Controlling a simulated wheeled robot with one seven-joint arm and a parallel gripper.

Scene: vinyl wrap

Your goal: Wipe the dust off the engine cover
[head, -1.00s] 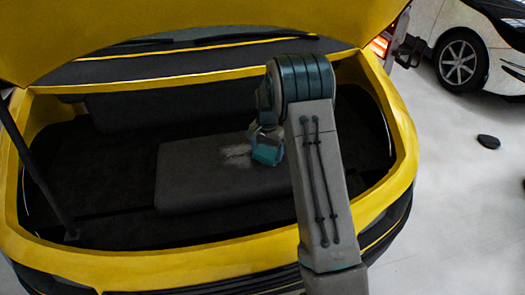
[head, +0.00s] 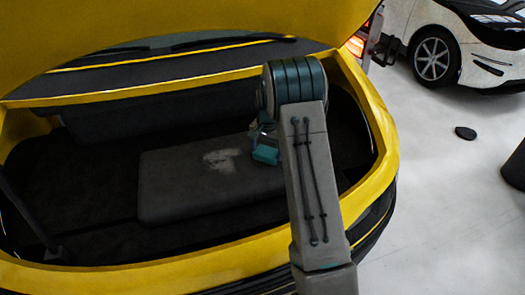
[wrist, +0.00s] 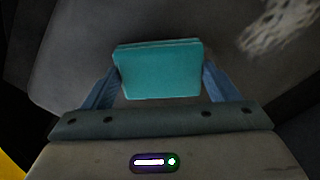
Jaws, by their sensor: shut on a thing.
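The engine cover (head: 180,188) is a dark grey block inside the yellow car's open bay; it also shows in the wrist view (wrist: 75,65). A pale dust patch (head: 222,160) lies on its top, left of my gripper in the head view. The patch shows at the upper right of the wrist view (wrist: 280,25). My gripper (wrist: 160,80) is shut on a teal block-shaped wiper (wrist: 160,72), one finger on each side. The wiper (head: 265,154) is over the cover's right part in the head view. I cannot tell whether it touches the cover.
The yellow bay rim (head: 370,130) surrounds the cover, and the raised yellow lid (head: 150,25) hangs above. A dark prop (head: 25,215) stands at the left. A white car (head: 470,50) and a small dark disc (head: 465,133) are on the pale floor at right.

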